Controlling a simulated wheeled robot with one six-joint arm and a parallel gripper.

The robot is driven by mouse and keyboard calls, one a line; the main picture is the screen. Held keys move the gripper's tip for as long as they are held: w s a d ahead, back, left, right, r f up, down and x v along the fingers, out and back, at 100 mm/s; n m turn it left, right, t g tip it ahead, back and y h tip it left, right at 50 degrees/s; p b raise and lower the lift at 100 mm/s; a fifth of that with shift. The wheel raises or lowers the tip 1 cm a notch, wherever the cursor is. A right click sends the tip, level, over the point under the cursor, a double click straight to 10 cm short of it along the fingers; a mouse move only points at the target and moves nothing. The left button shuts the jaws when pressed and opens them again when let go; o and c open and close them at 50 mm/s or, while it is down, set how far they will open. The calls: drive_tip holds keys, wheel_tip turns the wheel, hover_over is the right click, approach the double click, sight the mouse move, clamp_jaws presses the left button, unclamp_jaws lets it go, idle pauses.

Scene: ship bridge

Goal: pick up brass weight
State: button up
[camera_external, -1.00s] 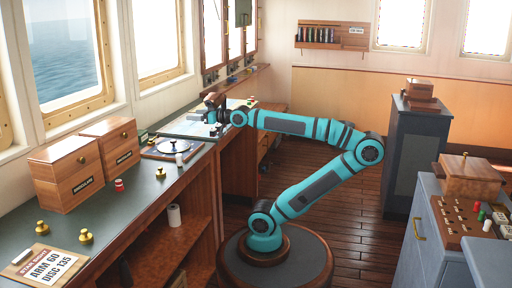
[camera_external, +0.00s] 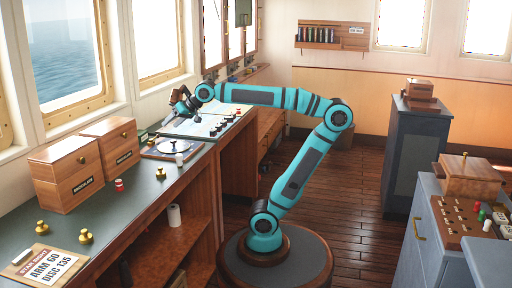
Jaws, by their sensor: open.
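Three small brass weights with knobs stand on the dark green counter: one at the front left (camera_external: 41,228), one to its right (camera_external: 85,236), and one farther back (camera_external: 160,173) near the round disc instrument. My gripper (camera_external: 176,112) is at the far end of the counter, above the light chart area, well beyond these weights. It is open. Its fingers are small and dark in this view, and I cannot tell whether anything stands just beneath them.
Two wooden boxes (camera_external: 66,180) stand along the window side. A red spool (camera_external: 119,185), a disc instrument (camera_external: 172,148) and a white cylinder (camera_external: 179,160) are on the counter. A label board (camera_external: 45,267) lies at the front. The counter's middle is mostly clear.

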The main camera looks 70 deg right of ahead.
drive_tip(key=w+a+m+g+h, duration=0.15)
drive_tip(key=a+m+g, duration=0.25)
drive_tip(key=a+g, duration=0.55)
hover_over(160, 168)
drive_tip(key=shift+h, duration=0.25)
drive_tip(key=f, duration=1.1)
drive_tip(key=shift+w+d+f, duration=0.2)
drive_tip(key=shift+w, duration=0.05)
drive_tip(key=shift+s+f, duration=0.15)
drive_tip(key=shift+f, duration=2.6)
drive_tip(key=c, duration=1.2)
